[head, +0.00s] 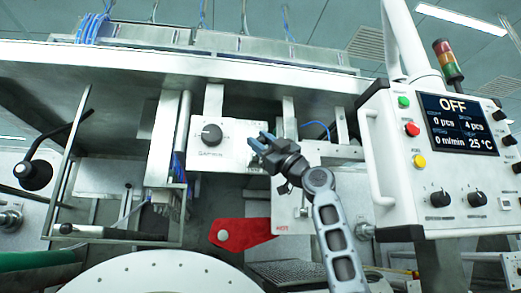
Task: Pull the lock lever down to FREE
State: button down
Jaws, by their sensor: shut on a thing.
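My gripper (264,141), with blue-grey fingertips, reaches up from the lower right. Its jaws are shut on a small part at the right edge of the silver box, which I take to be the lock lever. The lever is almost wholly hidden by the fingers and wrist, so its angle cannot be told. I cannot read a FREE mark. The silver box (231,155) carries a black round knob (211,134) to the left of my gripper.
A white control panel (391,163) with a screen reading OFF stands close on the right. A red plate (252,233) with a grey round boss sits below my gripper. A white drum cover (165,275) fills the lower left. A steel beam (190,70) runs overhead.

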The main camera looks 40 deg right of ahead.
jog(key=shift+f+b, duration=0.45)
jog(key=shift+f, duration=0.3)
jog(key=c, duration=1.1)
grip_release()
jog(key=shift+y, duration=0.3)
jog(key=b+v, duration=0.1)
jog(key=v, duration=0.6)
jog(key=shift+s+f, duration=0.25)
jog(key=shift+s, duration=0.1)
